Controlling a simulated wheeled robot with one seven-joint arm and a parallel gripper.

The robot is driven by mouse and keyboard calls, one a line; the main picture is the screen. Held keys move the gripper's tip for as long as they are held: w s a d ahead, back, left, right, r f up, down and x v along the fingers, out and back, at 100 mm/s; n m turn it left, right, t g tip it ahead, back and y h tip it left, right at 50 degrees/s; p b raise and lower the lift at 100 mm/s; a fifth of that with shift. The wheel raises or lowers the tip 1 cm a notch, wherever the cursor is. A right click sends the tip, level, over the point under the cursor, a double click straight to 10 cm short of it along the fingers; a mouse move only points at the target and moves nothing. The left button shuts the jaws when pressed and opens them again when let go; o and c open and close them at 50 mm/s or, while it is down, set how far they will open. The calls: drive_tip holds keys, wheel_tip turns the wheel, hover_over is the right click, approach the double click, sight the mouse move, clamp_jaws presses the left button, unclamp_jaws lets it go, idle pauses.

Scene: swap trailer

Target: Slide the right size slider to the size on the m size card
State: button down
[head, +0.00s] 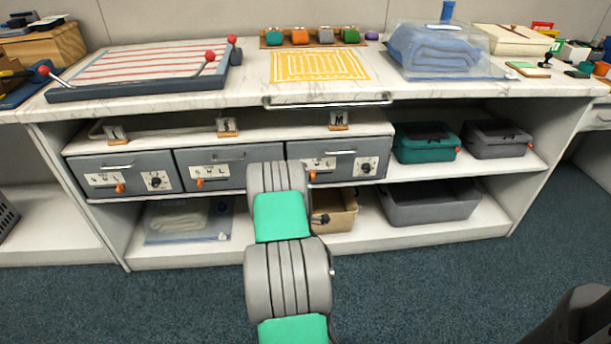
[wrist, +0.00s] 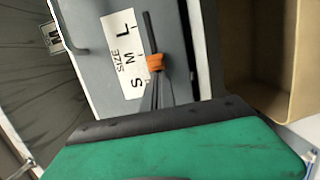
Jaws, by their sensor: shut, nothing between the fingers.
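The right drawer (head: 365,152) is grey, and the m size card (head: 338,120) stands on the shelf ledge above it. The card also shows at the left edge of the wrist view (wrist: 54,38). The orange right size slider (wrist: 155,62) sits on its dark slot beside the M of the S-M-L scale plate (wrist: 122,58). In the head view the slider (head: 312,177) shows just right of my arm. My gripper (wrist: 158,82) is shut with nothing between its fingers. Its fingertips are right at the slider, on its S side; I cannot tell whether they touch. In the head view my arm hides the gripper.
The left drawer (head: 110,165) and middle drawer (head: 222,155) have their own orange sliders. A tan bin (head: 340,213) is on the lower shelf by my arm. A grey bin (head: 432,208) stands right of it. A metal rail (head: 330,103) runs along the counter front.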

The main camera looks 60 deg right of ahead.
drive_tip(key=shift+s+d+r, duration=0.1)
drive_tip(key=shift+d+r, duration=0.25)
drive_tip(key=shift+r, duration=0.05)
drive_tip(key=shift+s+d+p, duration=0.25)
drive_tip(key=shift+p, duration=0.35)
drive_tip(key=shift+f, duration=0.1)
drive_tip(key=b+v, duration=0.8)
drive_tip(key=v, duration=0.2)
drive_tip(key=shift+s+f, duration=0.2)
drive_tip(key=shift+f, duration=0.1)
drive_tip(key=shift+a, duration=0.1)
